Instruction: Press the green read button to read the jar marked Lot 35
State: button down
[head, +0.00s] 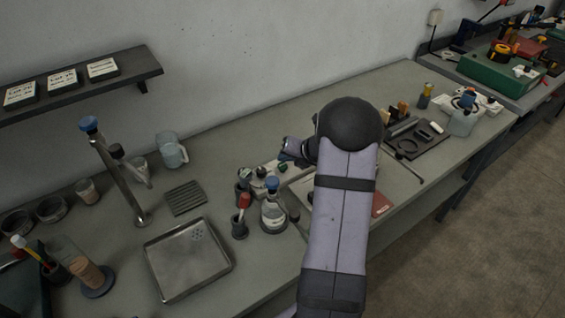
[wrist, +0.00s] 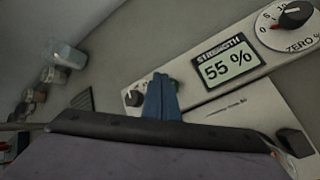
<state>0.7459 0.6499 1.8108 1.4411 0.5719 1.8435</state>
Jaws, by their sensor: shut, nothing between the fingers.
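My gripper (head: 292,150) is shut and empty, above the back of the bench near a pale instrument (head: 270,172). In the wrist view its dark blue fingers (wrist: 160,97) cover part of the panel. The display (wrist: 229,61) there reads "STRENGTH 55 %", with a ZERO dial (wrist: 293,17) to its right and a small dark knob (wrist: 133,98) left of the fingers. A clear jar with a blue stopper (head: 273,215) stands in front of the instrument. I cannot read a Lot 35 mark on any jar.
A metal tray (head: 188,262) lies left of the jar, with a dark ribbed pad (head: 185,198) behind it. A tall metal stand (head: 118,180) rises further left. Lot cards (head: 62,82) sit on the wall shelf. A black tray (head: 418,142) lies right of my arm.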

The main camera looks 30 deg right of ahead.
aim_at(285, 167)
jog(key=shift+r, duration=0.2)
notch_tip(285, 167, up, 5)
jog(key=p, duration=0.5)
jog(key=shift+f, duration=0.1)
dwell(0.8)
jog(key=s+a+r+n+g+y+b, duration=0.15)
jog(key=s+a+n, duration=0.25)
jog(key=a+n, duration=0.7)
jog(key=s+a+r+n+g+b, duration=0.35)
jog(key=a+n, duration=0.45)
jog(key=n, duration=0.5)
jog(key=s+a+f+n+g+h+p, duration=0.1)
jog(key=s+a+n, duration=0.3)
jog(key=s+n, duration=0.6)
jog(key=s+a+f+n+g+h+p, duration=0.1)
jog(key=s+a+f+n+g+p, duration=0.1)
jog(key=s+n, duration=0.7)
jog(key=shift+s+a+f+n+g+p, duration=0.35)
jog(key=shift+a+n+g+p, duration=0.2)
jog(key=shift+a+p, duration=0.45)
